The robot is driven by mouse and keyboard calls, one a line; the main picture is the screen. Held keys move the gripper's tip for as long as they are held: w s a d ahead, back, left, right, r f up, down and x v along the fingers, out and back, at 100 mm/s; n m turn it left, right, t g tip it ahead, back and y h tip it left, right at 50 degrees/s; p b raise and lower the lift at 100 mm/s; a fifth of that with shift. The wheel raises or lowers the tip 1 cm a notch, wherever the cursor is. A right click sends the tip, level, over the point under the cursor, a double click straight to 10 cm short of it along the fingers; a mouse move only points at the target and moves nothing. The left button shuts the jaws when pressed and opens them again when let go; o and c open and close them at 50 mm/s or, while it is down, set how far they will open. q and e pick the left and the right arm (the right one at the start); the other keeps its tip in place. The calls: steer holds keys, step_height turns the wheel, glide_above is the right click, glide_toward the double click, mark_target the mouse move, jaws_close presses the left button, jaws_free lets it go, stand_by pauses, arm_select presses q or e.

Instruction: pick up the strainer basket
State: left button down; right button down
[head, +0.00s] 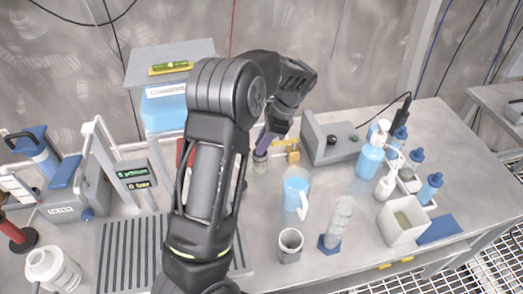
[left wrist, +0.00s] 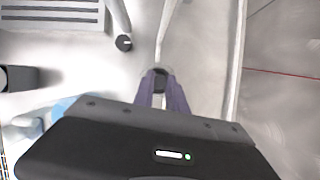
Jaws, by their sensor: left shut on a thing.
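The strainer basket (head: 260,164) shows as a small grey mesh cylinder at the back middle of the bench in the head view. My left gripper (head: 263,147) reaches down onto it from above, and its purple fingers are shut on its upper part. In the left wrist view the purple fingers (left wrist: 162,92) close around a small dark round end of the basket (left wrist: 160,74). The fingers hide much of it. I cannot tell whether its bottom touches the bench. My right gripper is not in view.
A grey box with a black knob (head: 329,140) and a brass padlock-like piece (head: 293,153) stand close on the right. A striped grate (head: 122,258) lies at the left front.

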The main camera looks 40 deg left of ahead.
arm_select(q)
step_height(320, 180, up, 8)
steer(key=shift+f, duration=0.25)
